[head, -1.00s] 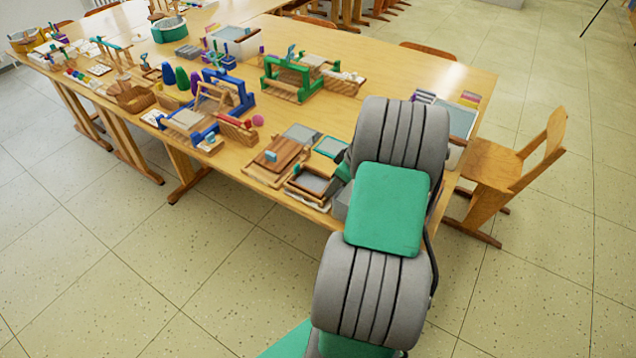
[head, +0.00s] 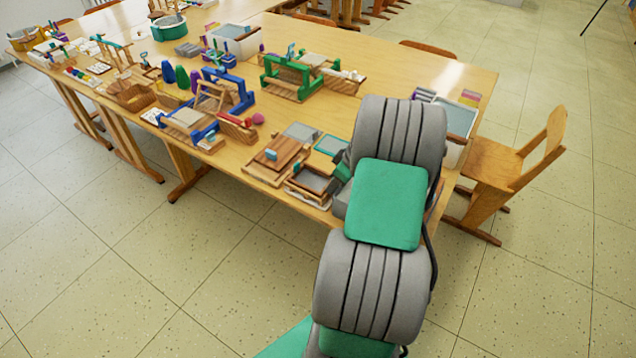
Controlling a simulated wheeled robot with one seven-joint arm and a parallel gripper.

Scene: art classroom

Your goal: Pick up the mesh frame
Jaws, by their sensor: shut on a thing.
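A mesh frame (head: 312,181) with a dark wooden rim and grey mesh is at the table's front edge, left of my arm. A pale board or sheet shows just under it. My gripper (head: 341,178) is at the frame's right side, shut on it. My arm hides most of the gripper, and its fingertips are not clear. A teal-rimmed mesh frame (head: 331,145) and a grey mesh panel (head: 301,132) lie just behind. I cannot tell how far the held frame is above the table.
Stacked wooden boards (head: 277,156) lie close to the left of the frame. A blue frame press (head: 230,95) and a green one (head: 290,75) stand farther back. A grey tub (head: 457,122) is right of my arm, and a wooden chair (head: 510,170) stands beside the table.

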